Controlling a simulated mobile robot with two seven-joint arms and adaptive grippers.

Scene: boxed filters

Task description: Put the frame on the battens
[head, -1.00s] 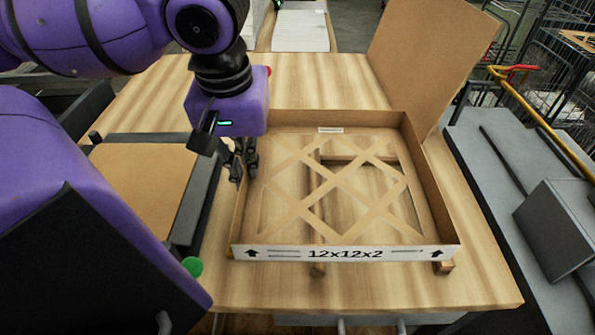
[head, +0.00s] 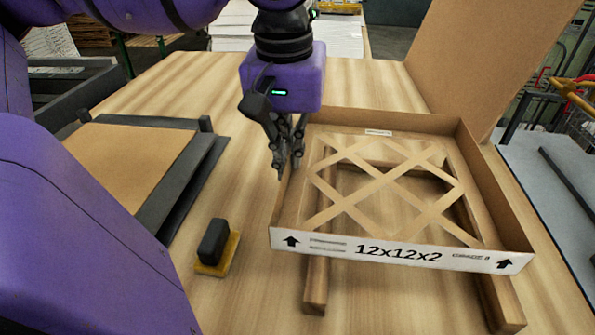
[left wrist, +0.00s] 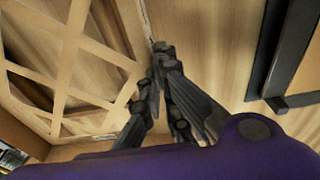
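The frame (head: 400,254) is a shallow cardboard tray with a lattice face, marked 12x12x2, in the middle of the head view. Two wooden battens lie under it: the left batten (head: 317,285) and the right batten (head: 500,300) stick out past its front edge. I cannot tell whether the frame bears fully on both. My left gripper (head: 284,165) is at the frame's left wall, its fingers close together with the wall between them. In the left wrist view, the fingertips (left wrist: 163,50) meet at the wall edge, beside the lattice (left wrist: 62,55). My right gripper is not in view.
A dark rack with a brown panel (head: 130,160) stands at the left. A black-handled block with a yellow base (head: 216,249) lies on the table in front of it. A tall cardboard sheet (head: 480,60) rises behind the frame at the right. The table behind the gripper is clear.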

